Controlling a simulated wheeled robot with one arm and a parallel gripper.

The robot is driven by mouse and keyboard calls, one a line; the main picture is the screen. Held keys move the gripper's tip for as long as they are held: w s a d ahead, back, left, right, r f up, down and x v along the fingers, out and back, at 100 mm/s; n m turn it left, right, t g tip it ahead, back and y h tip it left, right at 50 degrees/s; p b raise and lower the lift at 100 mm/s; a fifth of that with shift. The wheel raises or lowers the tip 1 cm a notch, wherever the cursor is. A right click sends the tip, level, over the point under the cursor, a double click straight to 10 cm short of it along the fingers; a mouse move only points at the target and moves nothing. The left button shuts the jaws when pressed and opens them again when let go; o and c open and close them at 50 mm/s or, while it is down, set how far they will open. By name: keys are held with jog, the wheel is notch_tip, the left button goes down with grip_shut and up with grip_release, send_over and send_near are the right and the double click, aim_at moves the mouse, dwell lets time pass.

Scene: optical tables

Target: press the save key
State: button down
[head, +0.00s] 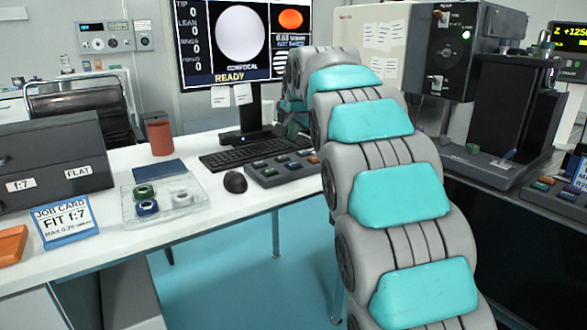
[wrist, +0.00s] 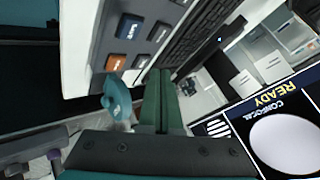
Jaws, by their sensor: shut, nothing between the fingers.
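The grey key panel (head: 280,169) lies on the white desk beside the keyboard, with small blue, grey and orange keys. In the wrist view its near end shows close up, with a blue key (wrist: 130,27), an orange key (wrist: 115,62) and grey keys (wrist: 158,32). The lettering is too small and turned to read, so I cannot tell which is the save key. My gripper (wrist: 160,76) is shut and empty. In that view its fingertips appear beside the panel's end, apart from the keys.
The monitor (head: 240,45) reads READY and stands behind the keyboard (head: 255,152). A mouse (head: 235,182) sits left of the panel. A clear tray (head: 187,208) with rings, a job card (head: 65,222) and a red cup (head: 160,138) are farther left. Dark equipment stands at right.

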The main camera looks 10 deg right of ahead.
aim_at(293, 166)
jog(key=shift+f+b, duration=1.05)
jog(key=shift+f, duration=1.75)
jog(key=shift+f, duration=0.15)
jog(key=shift+f, duration=0.25)
jog(key=shift+f+b, duration=0.3)
jog(key=shift+f, duration=0.15)
dwell(0.5)
jog(key=shift+r, duration=0.1)
jog(key=shift+r+p, duration=0.4)
jog(key=shift+r, duration=0.35)
jog(key=shift+r, duration=0.1)
jog(key=shift+r+p, duration=1.35)
jog(key=shift+r, duration=1.05)
